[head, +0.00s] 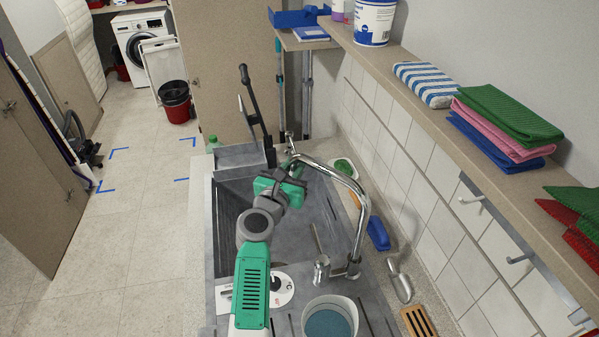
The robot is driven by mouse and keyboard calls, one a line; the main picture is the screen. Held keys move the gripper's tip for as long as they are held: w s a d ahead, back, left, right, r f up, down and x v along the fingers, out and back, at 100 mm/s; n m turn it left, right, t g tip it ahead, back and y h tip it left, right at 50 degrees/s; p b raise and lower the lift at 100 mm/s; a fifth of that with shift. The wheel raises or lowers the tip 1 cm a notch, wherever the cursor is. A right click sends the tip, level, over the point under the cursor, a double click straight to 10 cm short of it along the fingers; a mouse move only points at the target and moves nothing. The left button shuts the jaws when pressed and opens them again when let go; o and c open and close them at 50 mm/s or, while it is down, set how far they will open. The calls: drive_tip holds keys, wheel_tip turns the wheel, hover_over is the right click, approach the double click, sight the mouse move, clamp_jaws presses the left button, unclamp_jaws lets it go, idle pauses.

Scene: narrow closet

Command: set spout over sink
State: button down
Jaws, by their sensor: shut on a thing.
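The chrome spout (361,205) rises from its base at the sink's right rim and arches toward the back left. Its far end lies near the back of the grey sink (320,215), over or close to its back right edge; I cannot tell exactly which. My gripper (291,166) is at that far end and shut on the spout. The green and grey arm crosses the sink from the front and hides part of the basin. The fingertips are small and partly hidden by the gripper body.
A bucket (330,318) stands at the front right, near a metal scoop (399,281) and a blue brush (377,234). A dark-handled tool (256,112) stands upright behind the sink. A shelf (420,112) with folded cloths runs along the right wall.

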drive_tip(key=shift+d+r, duration=0.15)
drive_tip(key=shift+r, duration=0.1)
drive_tip(key=c, duration=1.3)
unclamp_jaws()
drive_tip(key=shift+d, duration=0.1)
drive_tip(key=shift+c, duration=0.2)
drive_tip(key=shift+f, duration=0.1)
drive_tip(key=p+v, duration=0.4)
drive_tip(key=v, duration=0.3)
drive_tip(key=shift+s+a, duration=0.3)
drive_tip(key=shift+s, duration=0.05)
